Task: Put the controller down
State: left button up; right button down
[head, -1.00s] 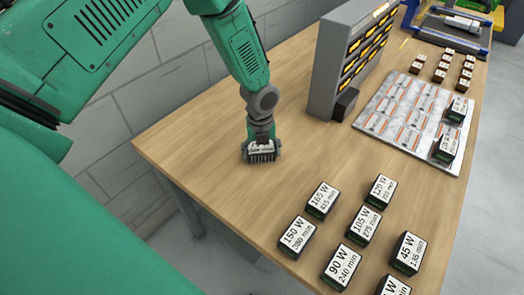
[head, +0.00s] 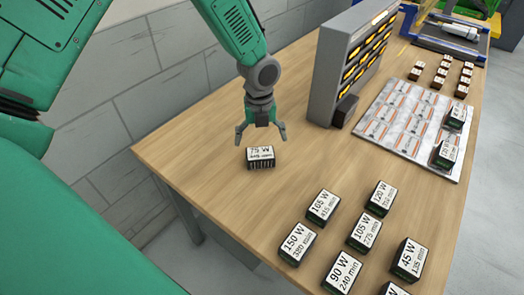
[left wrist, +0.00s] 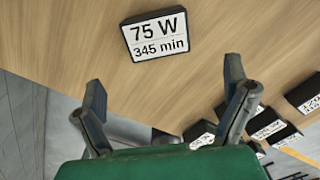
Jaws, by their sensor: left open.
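The controller, a small black block with a white label reading 75 W, 345 min (head: 260,157), lies on the wooden table near its left edge. It also shows in the left wrist view (left wrist: 156,35), apart from the fingers. My left gripper (head: 260,139) is open and empty, just above and behind the controller in the head view. Its two spread fingers show in the left wrist view (left wrist: 168,98) with nothing between them. My right gripper is not in view.
Several labelled black blocks (head: 322,205) stand at the front of the wooden table (head: 215,165). A grey rack with yellow slots (head: 330,75) stands behind, beside a silver mat (head: 385,135) with two blocks on its right side. The table around the controller is clear.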

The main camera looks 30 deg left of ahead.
aim_at(261, 157)
pick_arm(q)
jog(key=shift+r, duration=1.85)
jog(key=shift+s, duration=0.1)
